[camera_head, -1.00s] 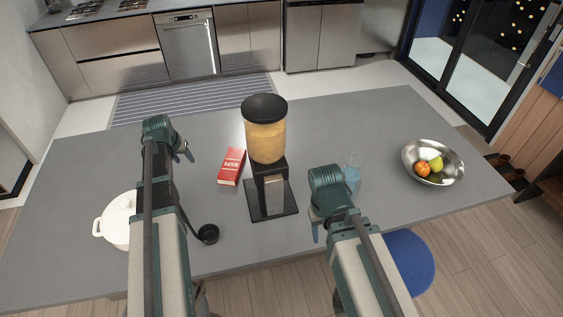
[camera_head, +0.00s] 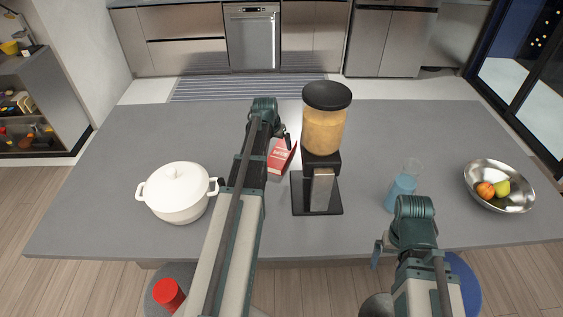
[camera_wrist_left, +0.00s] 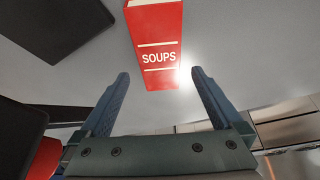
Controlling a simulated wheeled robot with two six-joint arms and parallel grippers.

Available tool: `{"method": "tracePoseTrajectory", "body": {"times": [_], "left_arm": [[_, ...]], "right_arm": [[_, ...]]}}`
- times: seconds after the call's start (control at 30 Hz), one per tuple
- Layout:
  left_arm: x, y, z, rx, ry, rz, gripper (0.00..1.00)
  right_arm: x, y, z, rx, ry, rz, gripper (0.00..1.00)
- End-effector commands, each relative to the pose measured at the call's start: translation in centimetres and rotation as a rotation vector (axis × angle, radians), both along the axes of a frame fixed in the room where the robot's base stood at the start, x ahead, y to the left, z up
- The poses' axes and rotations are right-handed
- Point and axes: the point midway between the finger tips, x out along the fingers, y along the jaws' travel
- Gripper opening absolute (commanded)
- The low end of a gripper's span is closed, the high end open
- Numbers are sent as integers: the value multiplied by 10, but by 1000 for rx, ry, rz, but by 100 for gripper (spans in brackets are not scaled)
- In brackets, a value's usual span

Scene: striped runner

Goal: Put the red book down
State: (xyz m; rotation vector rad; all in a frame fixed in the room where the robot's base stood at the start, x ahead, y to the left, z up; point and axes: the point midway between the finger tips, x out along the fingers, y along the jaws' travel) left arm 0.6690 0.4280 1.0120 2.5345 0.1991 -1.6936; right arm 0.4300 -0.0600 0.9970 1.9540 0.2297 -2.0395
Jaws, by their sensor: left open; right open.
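The red book (camera_head: 281,157) is on the grey counter, left of the dispenser, partly hidden by my left arm in the head view. In the left wrist view, the red book (camera_wrist_left: 158,45) shows a red face lettered SOUPS and a pale page edge at the top. My left gripper (camera_head: 286,137) is at the book; in its wrist view the open fingers (camera_wrist_left: 160,73) lie either side of the book's near end, with gaps showing on both sides. I cannot tell how far ahead the book is. My right gripper (camera_head: 378,248) is open and empty near the counter's front edge.
The dispenser (camera_head: 322,130) stands close to the book's right. A white pot (camera_head: 178,190) is on the left, a blue glass (camera_head: 401,190) and a metal fruit bowl (camera_head: 510,198) on the right. The grey counter (camera_head: 110,165) is clear at the far left.

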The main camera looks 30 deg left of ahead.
Motion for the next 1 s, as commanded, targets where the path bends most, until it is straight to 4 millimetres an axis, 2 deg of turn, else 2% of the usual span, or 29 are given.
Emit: {"method": "tracePoseTrajectory", "body": {"times": [0.03, 0.1, 0.43, 0.8, 1.0], "left_arm": [[4, 1, -14, 0, 0, 0, 100], [7, 1, -19, 0, 0, 0, 100], [10, 1, -24, 0, 0, 0, 100], [29, 3, -63, 0, 0, 1, 100], [32, 3, -67, 0, 0, 1, 100]], "right_arm": [[0, 0, -14, 0, 0, 0, 100], [0, 0, -19, 0, 0, -1, 100], [0, 0, -24, 0, 0, -1, 100], [0, 0, -63, 0, 0, -1, 100], [0, 0, -67, 0, 0, -1, 100]]}}
